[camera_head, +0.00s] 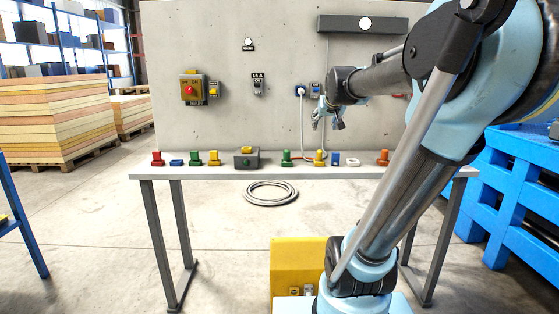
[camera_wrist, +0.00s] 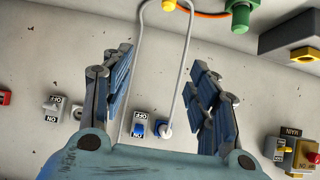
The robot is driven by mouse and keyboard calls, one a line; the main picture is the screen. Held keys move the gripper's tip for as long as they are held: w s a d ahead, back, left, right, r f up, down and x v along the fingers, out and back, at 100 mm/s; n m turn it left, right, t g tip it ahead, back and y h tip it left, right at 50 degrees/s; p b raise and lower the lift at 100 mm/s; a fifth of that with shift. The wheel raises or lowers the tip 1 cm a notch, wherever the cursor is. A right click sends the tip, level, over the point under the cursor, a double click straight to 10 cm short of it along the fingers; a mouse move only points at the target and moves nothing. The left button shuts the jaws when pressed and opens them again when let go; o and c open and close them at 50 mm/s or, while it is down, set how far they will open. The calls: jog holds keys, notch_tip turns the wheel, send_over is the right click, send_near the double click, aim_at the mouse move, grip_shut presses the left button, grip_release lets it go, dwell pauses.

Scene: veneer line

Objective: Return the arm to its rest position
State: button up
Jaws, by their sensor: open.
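My arm reaches from the right of the head view towards the grey wall panel. My gripper (camera_head: 328,117) is in front of the panel, above the table and below a blue socket (camera_head: 300,91) and a blue switch (camera_head: 316,88). In the wrist view my gripper (camera_wrist: 161,58) has its two blue-grey fingers wide apart, with nothing held between them. Beyond the fingers, a white plug (camera_wrist: 165,131) with a pale cable and the blue OFF-labelled switch (camera_wrist: 140,126) show on the panel.
A narrow table (camera_head: 225,170) carries several coloured connectors and a dark grey box (camera_head: 245,161). A coiled cable (camera_head: 271,194) lies on the floor beneath. A main switch (camera_head: 191,88) is on the panel. Blue pallets (camera_head: 515,180) stand right; stacked boards (camera_head: 60,120) stand left.

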jog(key=s+f+g, duration=0.8)
jog(key=s+f, duration=2)
jog(key=s, duration=0.3)
jog(key=shift+s+f, duration=0.25)
jog(key=shift+f, duration=0.05)
